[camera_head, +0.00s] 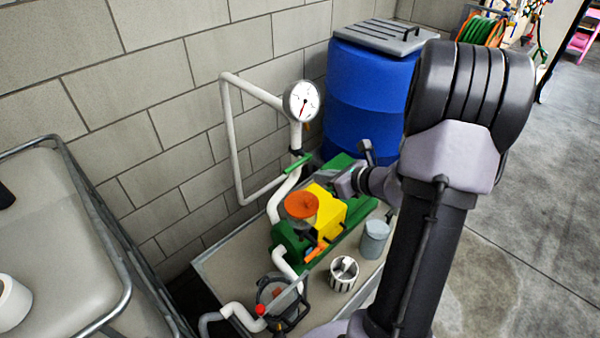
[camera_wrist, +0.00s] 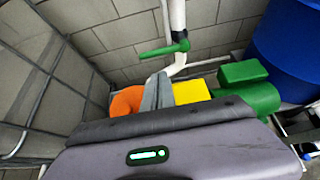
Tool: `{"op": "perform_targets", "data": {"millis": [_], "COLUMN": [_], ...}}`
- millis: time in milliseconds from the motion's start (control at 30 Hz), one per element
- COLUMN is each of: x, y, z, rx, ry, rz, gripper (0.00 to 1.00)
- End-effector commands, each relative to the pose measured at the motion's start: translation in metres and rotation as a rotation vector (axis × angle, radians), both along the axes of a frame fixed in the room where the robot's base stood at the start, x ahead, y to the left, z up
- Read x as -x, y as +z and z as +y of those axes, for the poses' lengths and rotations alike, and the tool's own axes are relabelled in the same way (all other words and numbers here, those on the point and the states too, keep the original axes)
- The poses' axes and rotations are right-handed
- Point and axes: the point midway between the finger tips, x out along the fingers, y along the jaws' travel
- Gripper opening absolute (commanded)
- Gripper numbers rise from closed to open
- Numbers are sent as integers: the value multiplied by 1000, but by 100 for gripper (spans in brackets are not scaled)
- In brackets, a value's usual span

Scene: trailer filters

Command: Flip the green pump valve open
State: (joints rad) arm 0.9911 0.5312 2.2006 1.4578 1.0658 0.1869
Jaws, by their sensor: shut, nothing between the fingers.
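The green valve (camera_head: 298,163) has a bar handle on the white vertical pipe below the gauge. The handle lies across the pipe. In the wrist view the green handle (camera_wrist: 163,50) points left from the pipe, beyond my fingertips. My gripper (camera_head: 340,187) is shut and empty, over the yellow pump housing and to the lower right of the valve. In the wrist view the fingers of my gripper (camera_wrist: 158,84) are together, below the handle, with a visible gap between them and it. My arm hides part of the area right of the pump.
The pump has a yellow housing (camera_head: 328,203), an orange cap (camera_head: 301,205) and an orange lever (camera_head: 316,252). A round gauge (camera_head: 301,101) tops the pipe. A blue barrel (camera_head: 369,95) stands behind on the right. The block wall (camera_head: 150,90) is close behind the pipe.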

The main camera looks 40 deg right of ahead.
Motion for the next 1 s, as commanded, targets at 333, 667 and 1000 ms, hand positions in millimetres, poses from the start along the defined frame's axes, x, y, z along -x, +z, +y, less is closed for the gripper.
{"op": "perform_targets", "data": {"millis": [333,667,1000], "x": [-54,-83,-83], "y": [-36,-50,-49], "z": [9,13,13], "rx": [1,1,-1], "ry": [6,4,3], "rz": [1,0,0], "gripper": [0,0,0]}}
